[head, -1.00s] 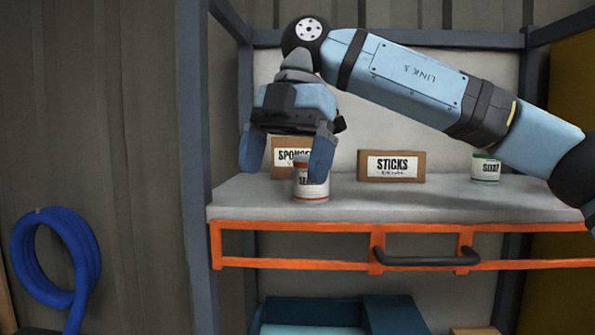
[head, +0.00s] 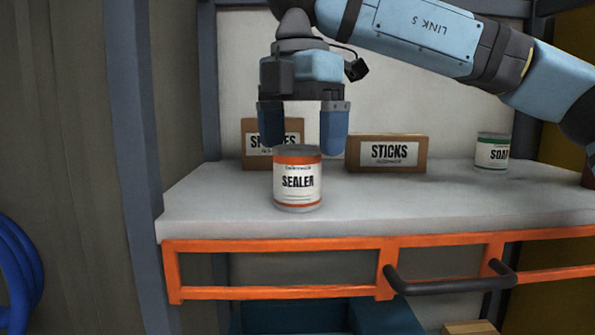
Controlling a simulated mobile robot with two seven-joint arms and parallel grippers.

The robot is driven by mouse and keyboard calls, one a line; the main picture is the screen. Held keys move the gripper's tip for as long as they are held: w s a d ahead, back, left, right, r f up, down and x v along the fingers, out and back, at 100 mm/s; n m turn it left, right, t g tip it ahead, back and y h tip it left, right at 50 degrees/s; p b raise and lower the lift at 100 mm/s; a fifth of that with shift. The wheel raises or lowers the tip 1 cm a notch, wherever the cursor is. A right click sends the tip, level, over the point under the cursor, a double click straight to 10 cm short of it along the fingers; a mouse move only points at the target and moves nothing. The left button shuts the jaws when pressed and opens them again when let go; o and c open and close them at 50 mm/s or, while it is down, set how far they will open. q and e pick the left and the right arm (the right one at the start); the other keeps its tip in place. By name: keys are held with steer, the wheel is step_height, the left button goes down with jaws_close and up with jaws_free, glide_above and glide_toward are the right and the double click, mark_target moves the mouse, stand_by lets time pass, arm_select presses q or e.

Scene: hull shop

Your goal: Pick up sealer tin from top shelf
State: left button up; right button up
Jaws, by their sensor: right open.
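The sealer tin (head: 297,182) stands upright on the top shelf (head: 400,200), near its front left part. It is white with orange bands and a grey lid, and its label faces me. My right gripper (head: 304,146) hangs above the tin and points down. Its two blue fingers are open, one to each side over the tin's lid, with the tips at about the height of the lid. I cannot tell whether the fingers are in front of, over or behind the tin. My left gripper is not in view.
A sponges box (head: 258,160), partly hidden by a finger, stands behind the tin. A sticks box (head: 387,153) and a soap tin (head: 492,151) stand to the right. An orange rail (head: 280,245) with a dark handle (head: 450,286) runs along the shelf front. A blue hose (head: 18,270) hangs at left.

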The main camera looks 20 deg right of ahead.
mark_target(298, 174)
steer(key=shift+a+f+p, duration=0.1)
steer(key=shift+f+p, duration=0.3)
steer(key=shift+f, duration=0.15)
step_height(298, 174, down, 4)
steer(key=shift+r+p, duration=0.2)
steer(key=shift+p, duration=0.5)
steer(key=shift+f, duration=0.4)
steer(key=shift+c, duration=0.8)
steer(key=shift+r, duration=0.1)
steer(key=c, duration=1)
